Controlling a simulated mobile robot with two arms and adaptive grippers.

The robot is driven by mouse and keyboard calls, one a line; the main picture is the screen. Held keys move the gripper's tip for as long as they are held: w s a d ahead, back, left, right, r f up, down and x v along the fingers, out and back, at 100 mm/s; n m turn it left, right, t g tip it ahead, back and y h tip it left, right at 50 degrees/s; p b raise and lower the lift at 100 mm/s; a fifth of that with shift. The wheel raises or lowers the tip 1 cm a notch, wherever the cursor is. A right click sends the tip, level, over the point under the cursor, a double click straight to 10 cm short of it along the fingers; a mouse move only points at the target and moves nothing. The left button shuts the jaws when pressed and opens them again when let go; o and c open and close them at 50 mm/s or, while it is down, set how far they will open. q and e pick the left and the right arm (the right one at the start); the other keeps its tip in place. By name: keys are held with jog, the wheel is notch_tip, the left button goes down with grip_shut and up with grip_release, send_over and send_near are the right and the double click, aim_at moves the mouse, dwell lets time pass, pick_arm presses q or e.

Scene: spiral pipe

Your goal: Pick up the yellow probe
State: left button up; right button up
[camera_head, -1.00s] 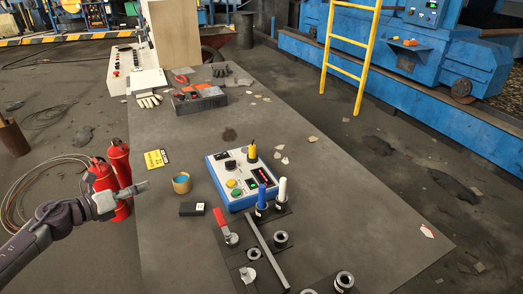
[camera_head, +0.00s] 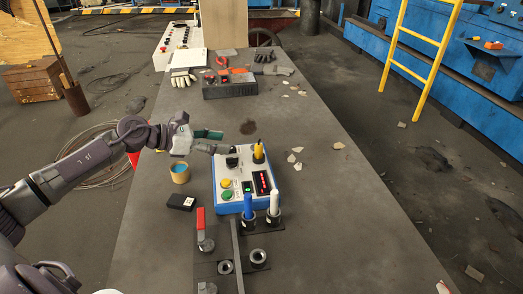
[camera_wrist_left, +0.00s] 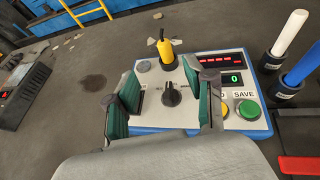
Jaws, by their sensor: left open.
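The yellow probe (camera_head: 258,152) stands upright in a dark holder at the back right corner of the blue and white control box (camera_head: 228,207). The probe also shows in the left wrist view (camera_wrist_left: 165,49), beyond the fingertips and roughly between them. My left gripper (camera_head: 221,141) is open and empty, to the left of the probe and above the box's back edge. In the left wrist view its two green-padded fingers (camera_wrist_left: 165,88) stand apart over the box, with the black knob (camera_wrist_left: 172,93) between them.
A blue probe (camera_head: 248,206) and a white probe (camera_head: 274,202) stand upright in front of the box. A tape roll (camera_head: 180,173) and a black block (camera_head: 181,202) lie to its left. The table's right side is mostly clear.

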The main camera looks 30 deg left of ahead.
aim_at(257, 145)
pick_arm(q)
jog(key=x, duration=0.2)
jog(key=shift+w+d+r+p, duration=0.1)
jog(key=shift+w+d+p, duration=0.2)
jog(key=shift+p, duration=0.1)
jog(key=x, duration=0.3)
jog(key=shift+p, duration=0.4)
jog(key=shift+w+d+f, duration=0.3)
jog(key=shift+w, duration=0.1)
jog(key=shift+w+d+p, duration=0.15)
jog(key=shift+d+p, duration=0.1)
jog(key=shift+p, duration=0.15)
jog(key=p+x, duration=0.1)
jog(key=x, duration=0.2)
jog(key=shift+w+d+p, duration=0.1)
jog(key=shift+d+p, duration=0.3)
jog(key=shift+d, duration=0.05)
jog(key=shift+w+d+f, duration=0.3)
jog(key=shift+w, duration=0.05)
jog(key=shift+s+a, duration=0.1)
jog(key=shift+c, duration=1.2)
grip_shut()
pick_arm(e)
notch_tip(257, 145, up, 4)
jog(key=shift+w+a+r, duration=0.1)
jog(key=shift+w+r, duration=0.05)
jog(key=shift+r, duration=0.05)
